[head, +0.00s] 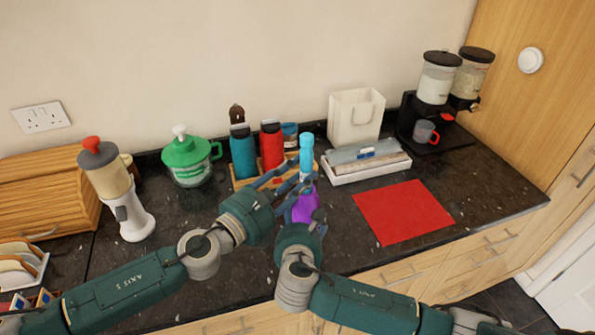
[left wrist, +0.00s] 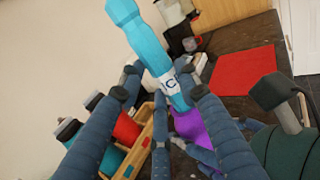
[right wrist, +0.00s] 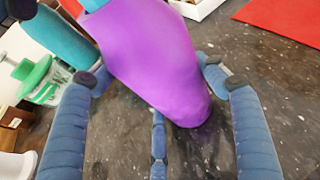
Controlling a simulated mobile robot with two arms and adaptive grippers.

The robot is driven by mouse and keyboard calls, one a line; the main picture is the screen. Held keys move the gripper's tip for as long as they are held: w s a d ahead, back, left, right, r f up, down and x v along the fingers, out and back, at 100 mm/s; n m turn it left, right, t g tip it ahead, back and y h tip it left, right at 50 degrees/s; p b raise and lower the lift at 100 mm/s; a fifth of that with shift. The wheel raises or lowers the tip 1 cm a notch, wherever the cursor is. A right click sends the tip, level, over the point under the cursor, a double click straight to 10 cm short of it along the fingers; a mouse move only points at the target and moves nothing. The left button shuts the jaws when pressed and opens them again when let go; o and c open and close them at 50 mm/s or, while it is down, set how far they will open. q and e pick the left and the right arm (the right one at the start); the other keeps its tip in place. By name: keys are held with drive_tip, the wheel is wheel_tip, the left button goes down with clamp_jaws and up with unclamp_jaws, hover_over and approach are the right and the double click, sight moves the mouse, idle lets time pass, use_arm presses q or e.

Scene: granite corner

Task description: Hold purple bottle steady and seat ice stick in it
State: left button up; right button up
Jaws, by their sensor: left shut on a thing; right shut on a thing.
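The light blue ice stick (head: 306,150) is roughly upright above the purple bottle (head: 305,206). My left gripper (head: 288,180) is shut on the stick; the left wrist view shows its fingers around the stick (left wrist: 150,45), near a white band with a letter C. The stick's lower end meets the top of the bottle (left wrist: 190,126) there; whether it is inside the mouth I cannot tell. My right gripper (right wrist: 155,75) is shut on the bottle (right wrist: 160,60), with fingers on both sides. In the head view my right gripper (head: 300,218) partly hides the bottle's lower part.
A wooden rack (head: 243,184) with a teal bottle (head: 243,152) and red bottle (head: 271,146) stands close behind my grippers. A white tray (head: 368,173) and red mat (head: 402,212) lie to the right. A green-lidded jug (head: 190,160) and white grinder (head: 128,215) stand left.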

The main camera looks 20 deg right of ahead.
use_arm(q)
drive_tip(key=shift+f, duration=0.4)
drive_tip(key=shift+f, duration=0.45)
drive_tip(key=o, duration=1.2)
drive_tip(key=shift+f, duration=0.1)
drive_tip(key=shift+o, duration=0.5)
drive_tip(key=shift+s, duration=0.1)
drive_tip(key=shift+f, duration=0.15)
drive_tip(key=v, duration=1.2)
drive_tip(key=shift+r, duration=0.3)
use_arm(e)
drive_tip(key=o, duration=1.4)
drive_tip(key=shift+c, duration=0.2)
